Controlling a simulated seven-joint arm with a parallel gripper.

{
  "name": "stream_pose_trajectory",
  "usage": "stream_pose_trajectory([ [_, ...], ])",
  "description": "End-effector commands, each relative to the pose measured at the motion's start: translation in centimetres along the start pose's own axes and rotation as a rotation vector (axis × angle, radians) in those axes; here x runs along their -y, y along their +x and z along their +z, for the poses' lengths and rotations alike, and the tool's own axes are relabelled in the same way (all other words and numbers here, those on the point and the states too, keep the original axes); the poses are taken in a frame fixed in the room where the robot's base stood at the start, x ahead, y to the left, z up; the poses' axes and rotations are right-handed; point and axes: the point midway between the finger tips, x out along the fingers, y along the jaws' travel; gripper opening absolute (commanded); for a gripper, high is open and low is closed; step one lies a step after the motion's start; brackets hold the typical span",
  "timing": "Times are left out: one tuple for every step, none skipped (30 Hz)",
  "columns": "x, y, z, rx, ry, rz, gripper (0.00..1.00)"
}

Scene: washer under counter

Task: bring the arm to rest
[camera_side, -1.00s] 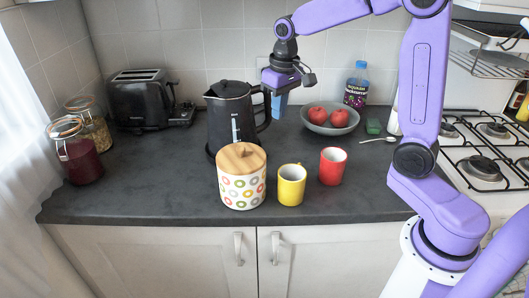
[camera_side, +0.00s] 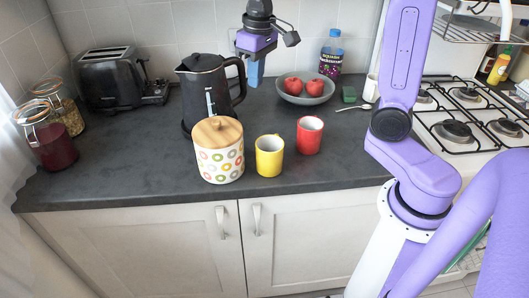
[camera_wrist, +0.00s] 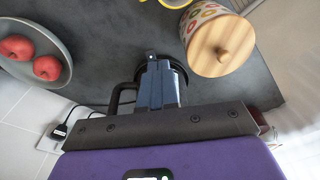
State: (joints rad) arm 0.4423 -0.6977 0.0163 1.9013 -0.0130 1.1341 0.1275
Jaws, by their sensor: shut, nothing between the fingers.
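My gripper (camera_side: 254,83) points down above the counter, beside the black kettle (camera_side: 207,92) and just left of the fruit bowl in the side view. Its blue fingers are together with nothing visible between them, and apart from the counter objects as far as I can tell. In the wrist view the fingers (camera_wrist: 152,62) are together in the middle, in front of part of the kettle, whose handle shows at their left. My forearm is raised, partly outside the side view.
A patterned canister (camera_side: 220,160), a yellow mug (camera_side: 269,158) and a red mug (camera_side: 310,137) stand near the front. The bowl (camera_side: 304,98) holds red apples; a bottle (camera_side: 331,55) is behind it. A toaster (camera_side: 110,80), jars (camera_side: 52,145) and the hob (camera_side: 455,130) flank the counter.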

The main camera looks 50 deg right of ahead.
Motion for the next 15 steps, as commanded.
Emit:
stream_pose_trajectory([
  [1.0,0.2,1.1,0.002,-0.051,-0.005,0.00],
  [1.6,0.4,1.8,0.005,-0.081,-0.007,0.00],
  [2.2,0.6,2.6,0.008,-0.121,-0.010,0.00],
  [2.7,0.7,3.3,0.009,-0.149,-0.012,0.00],
  [3.2,0.8,4.0,0.011,-0.178,-0.014,0.00],
  [3.8,1.0,4.9,0.013,-0.216,-0.018,0.00],
  [4.2,1.2,5.7,0.015,-0.245,-0.020,0.00],
  [4.6,1.3,6.4,0.018,-0.274,-0.022,0.00],
  [5.1,1.5,7.4,0.018,-0.313,-0.025,0.00],
  [5.4,1.7,8.2,0.020,-0.342,-0.027,0.00],
  [5.7,1.8,9.0,0.023,-0.371,-0.028,0.00],
  [6.1,2.0,10.0,0.025,-0.409,-0.031,0.00],
  [6.3,2.2,10.8,0.027,-0.437,-0.033,0.00],
  [6.6,2.3,11.6,0.028,-0.467,-0.035,0.00],
  [6.8,2.5,12.7,0.030,-0.505,-0.037,0.00],
])
